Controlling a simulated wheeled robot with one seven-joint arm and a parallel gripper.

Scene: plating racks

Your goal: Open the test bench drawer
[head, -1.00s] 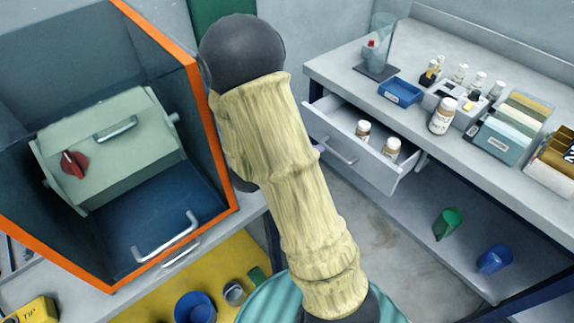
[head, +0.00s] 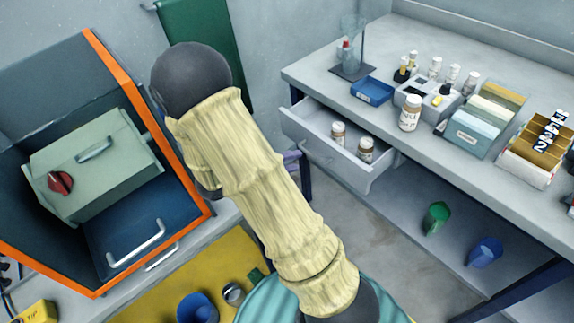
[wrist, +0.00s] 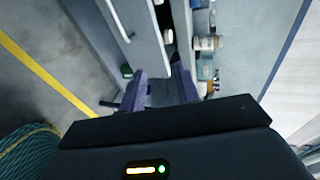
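The test bench (head: 330,75) stands at the right, and its white drawer (head: 325,150) is pulled out, with two brown bottles visible inside. In the wrist view, the drawer front (wrist: 148,40) runs up from just beyond my fingers, with a bar handle (wrist: 116,18) on its left face. My gripper (wrist: 160,88) has its two purple fingers apart, with a gap between them. I cannot tell whether either finger touches the drawer. In the head view, my forearm hides most of the gripper; only a bit of purple (head: 293,156) shows by the drawer's left end.
The bench top holds a blue tray (head: 372,89), a white bottle (head: 410,112) and racks. A green cup (head: 436,217) and a blue cup (head: 485,252) are on the lower shelf. An orange-edged cabinet (head: 180,130) stands at the left. Grey floor shows between them.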

